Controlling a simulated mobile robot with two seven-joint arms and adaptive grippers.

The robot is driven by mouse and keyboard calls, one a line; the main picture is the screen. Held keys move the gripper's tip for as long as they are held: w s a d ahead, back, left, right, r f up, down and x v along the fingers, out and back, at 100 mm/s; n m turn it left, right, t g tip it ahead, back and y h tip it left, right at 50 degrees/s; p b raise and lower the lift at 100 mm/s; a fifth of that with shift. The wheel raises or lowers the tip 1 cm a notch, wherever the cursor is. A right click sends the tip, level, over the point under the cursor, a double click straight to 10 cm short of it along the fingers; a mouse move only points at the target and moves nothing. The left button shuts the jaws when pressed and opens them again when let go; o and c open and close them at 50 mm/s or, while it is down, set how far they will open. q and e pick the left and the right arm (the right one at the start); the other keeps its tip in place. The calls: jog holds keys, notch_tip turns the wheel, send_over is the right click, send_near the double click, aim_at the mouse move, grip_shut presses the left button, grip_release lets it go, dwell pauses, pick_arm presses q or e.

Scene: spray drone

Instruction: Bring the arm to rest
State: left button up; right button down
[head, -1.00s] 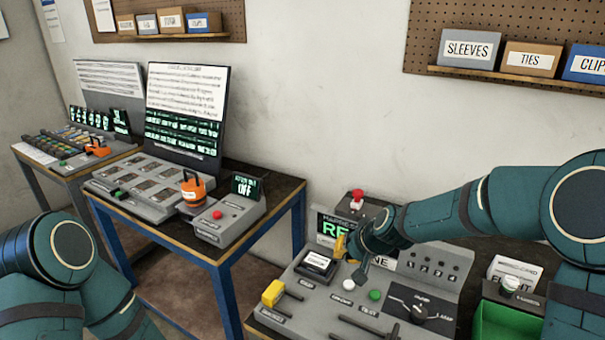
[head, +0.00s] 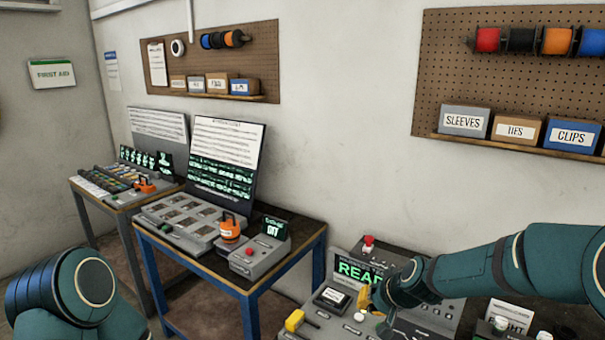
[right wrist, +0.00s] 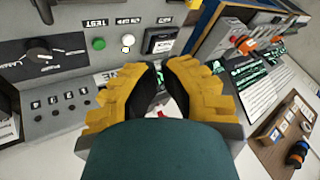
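My right gripper (head: 368,304) is above the grey control console (head: 318,322) at the lower right of the head view, with the arm coming in from the right. A screen (head: 360,270) reading what seems to be READY is partly covered by my arm. My left arm shows at lower left; its gripper is outside the view.
A blue-framed table (head: 240,290) with a panel and an orange-handled item (head: 230,228) is to the left. Pegboards hang on the wall, and open air lies above the console.

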jog(key=s+a+f+g+b, duration=0.1)
jog(key=s+f+b, duration=0.3)
jog(key=f, duration=0.7)
jog(key=s+a+f+g+b, duration=0.2)
jog(key=s+f, duration=0.5)
jog(key=f, duration=0.4)
pick_arm(q)
notch_tip(320, 180, down, 10)
jog(key=s+b, duration=0.2)
jog(key=b, duration=0.2)
jog(key=shift+d+g, duration=0.3)
pick_arm(e)
jog(key=s+a+f+n+g, duration=0.1)
jog(key=s+a+f, duration=0.1)
jog(key=s+f, duration=0.9)
jog(key=s, duration=0.3)
jog(key=shift+s+a+f+g, duration=0.3)
jog(key=shift+f, duration=0.1)
